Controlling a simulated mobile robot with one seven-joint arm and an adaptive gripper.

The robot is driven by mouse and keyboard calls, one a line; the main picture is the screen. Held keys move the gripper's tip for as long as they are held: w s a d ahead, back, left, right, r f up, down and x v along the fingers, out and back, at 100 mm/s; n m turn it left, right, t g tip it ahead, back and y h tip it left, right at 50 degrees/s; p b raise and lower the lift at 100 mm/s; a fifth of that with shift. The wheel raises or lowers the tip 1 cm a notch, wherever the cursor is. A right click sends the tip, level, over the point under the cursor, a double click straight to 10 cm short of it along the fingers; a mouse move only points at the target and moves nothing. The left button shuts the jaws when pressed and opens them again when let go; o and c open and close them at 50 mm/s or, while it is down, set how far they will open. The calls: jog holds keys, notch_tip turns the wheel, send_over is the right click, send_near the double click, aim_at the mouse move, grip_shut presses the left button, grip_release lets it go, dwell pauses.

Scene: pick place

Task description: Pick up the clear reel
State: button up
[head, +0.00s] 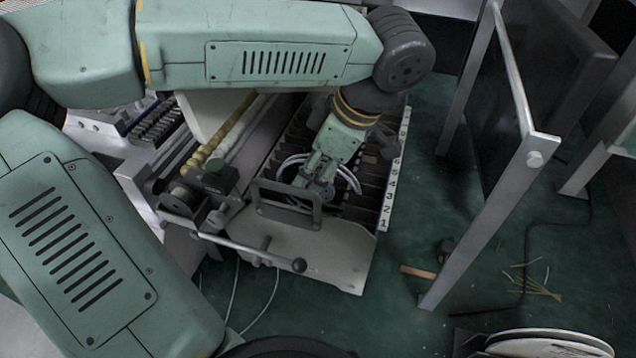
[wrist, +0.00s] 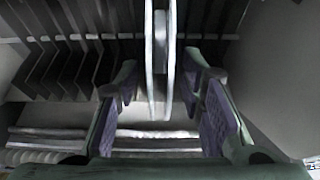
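The clear reel (head: 350,178) shows in the head view as pale, thin arcs on both sides of my gripper (head: 318,180), in the slotted rack (head: 370,186). My gripper and wrist hide its middle. In the wrist view the reel (wrist: 153,62) stands edge-on and upright, as two thin discs with a narrow gap. It lies between the two purple-padded fingers of my gripper (wrist: 165,85). The fingers are spread apart, with a visible gap on each side of the reel.
Dark dividers (wrist: 75,62) stand close beside the reel. A black handle (head: 287,207) and a lever (head: 260,255) are at the machine's front. A metal frame (head: 500,200) stands to the right. Another pale reel (head: 545,343) shows at the bottom right.

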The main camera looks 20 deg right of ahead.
jog(key=shift+x, duration=1.2)
jog(key=shift+c, duration=0.6)
grip_shut()
